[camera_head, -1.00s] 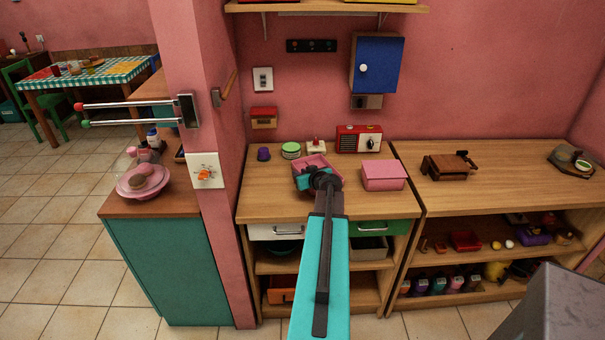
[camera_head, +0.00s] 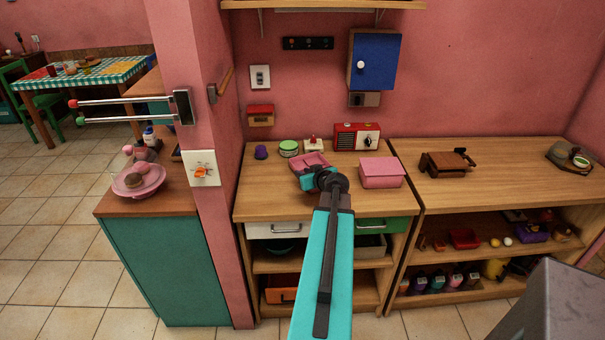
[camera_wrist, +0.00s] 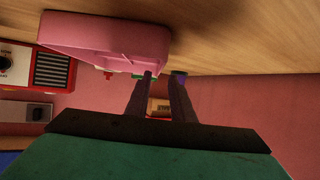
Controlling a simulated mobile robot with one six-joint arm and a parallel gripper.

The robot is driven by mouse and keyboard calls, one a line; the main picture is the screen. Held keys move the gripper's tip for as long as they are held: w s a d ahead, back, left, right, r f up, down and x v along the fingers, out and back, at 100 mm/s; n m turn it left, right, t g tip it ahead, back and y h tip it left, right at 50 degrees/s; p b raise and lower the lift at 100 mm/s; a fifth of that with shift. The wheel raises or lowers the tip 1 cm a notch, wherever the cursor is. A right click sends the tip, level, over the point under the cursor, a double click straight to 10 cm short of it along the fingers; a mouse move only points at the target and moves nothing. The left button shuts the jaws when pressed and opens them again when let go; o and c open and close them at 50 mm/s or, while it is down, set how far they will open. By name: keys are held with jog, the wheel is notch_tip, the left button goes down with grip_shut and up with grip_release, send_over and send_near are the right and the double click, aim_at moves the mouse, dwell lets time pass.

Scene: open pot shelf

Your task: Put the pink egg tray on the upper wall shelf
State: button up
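The pink egg tray (camera_head: 310,160) sits on the wooden counter, partly hidden behind my gripper in the head view. In the wrist view, which looks upside down, a pink tray (camera_wrist: 105,38) fills the upper left, close to the fingers. My gripper (camera_wrist: 163,76) points level over the counter with its two dark fingers apart. The wall shows in the gap between them and I see nothing held there. The tray lies beside the fingertips; whether it touches them I cannot tell. The upper wall shelf (camera_head: 320,4) is at the top edge, mostly out of view.
A pink lidded box (camera_head: 382,173) stands right of my gripper. A red radio (camera_head: 357,137), a small white item (camera_head: 312,144), green plates (camera_head: 289,148) and a purple cup (camera_head: 261,152) line the back. A blue wall cabinet (camera_head: 374,61) hangs above. The front left counter is clear.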

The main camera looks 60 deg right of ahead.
jog(key=shift+b+v, duration=0.8)
jog(key=shift+v, duration=2.55)
jog(key=shift+o, duration=0.4)
